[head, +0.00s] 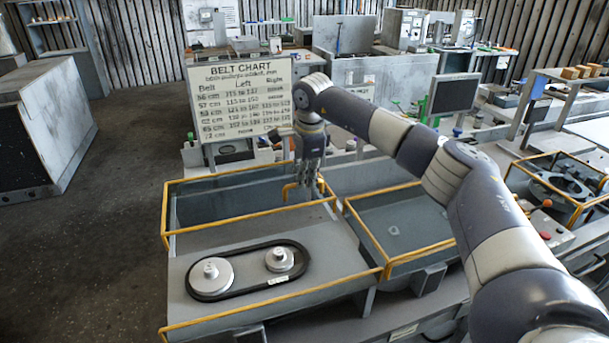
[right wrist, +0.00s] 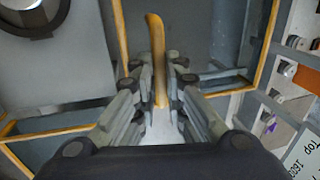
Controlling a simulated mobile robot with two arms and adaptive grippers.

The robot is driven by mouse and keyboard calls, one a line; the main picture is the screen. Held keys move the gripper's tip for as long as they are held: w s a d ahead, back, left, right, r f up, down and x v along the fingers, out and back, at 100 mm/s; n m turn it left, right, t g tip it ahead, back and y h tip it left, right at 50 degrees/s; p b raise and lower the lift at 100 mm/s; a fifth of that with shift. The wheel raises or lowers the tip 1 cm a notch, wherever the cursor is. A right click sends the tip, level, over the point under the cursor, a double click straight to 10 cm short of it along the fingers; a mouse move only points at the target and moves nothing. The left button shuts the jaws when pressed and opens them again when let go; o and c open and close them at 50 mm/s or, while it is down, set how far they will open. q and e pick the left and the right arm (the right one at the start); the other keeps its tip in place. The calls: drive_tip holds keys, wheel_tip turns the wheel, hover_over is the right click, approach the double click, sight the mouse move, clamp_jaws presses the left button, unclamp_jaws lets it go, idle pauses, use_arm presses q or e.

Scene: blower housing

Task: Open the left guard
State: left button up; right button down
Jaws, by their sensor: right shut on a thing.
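The left guard (head: 250,207) is a yellow-edged frame at the left of the blower housing. My right gripper (head: 308,183) reaches down at the back right of this frame. It is shut on the guard's yellow handle (head: 288,191). In the right wrist view the handle (right wrist: 156,45) stands out between the closed fingers (right wrist: 160,98). The fingers partly hide it. I cannot tell the guard's exact angle. A black belt (head: 240,287) runs around two silver pulleys (head: 211,274) in front of the frame's middle bar. My left gripper is not in view.
A second yellow-edged guard (head: 367,228) lies just to the right. A belt chart board (head: 240,97) stands behind the housing. A monitor (head: 453,95) and workbenches are farther back. The floor (head: 100,200) at left is clear.

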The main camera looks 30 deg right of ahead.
drive_tip(key=shift+s+a, duration=0.1)
drive_tip(key=c, duration=1.8)
unclamp_jaws()
drive_tip(key=shift+o, duration=0.7)
drive_tip(key=shift+r, duration=0.15)
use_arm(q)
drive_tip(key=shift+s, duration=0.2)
use_arm(e)
wheel_tip(320, 180, up, 11)
drive_tip(key=s, duration=0.2)
drive_tip(key=shift+a+r, duration=0.2)
drive_tip(key=shift+a, duration=0.05)
drive_tip(key=shift+s, duration=0.1)
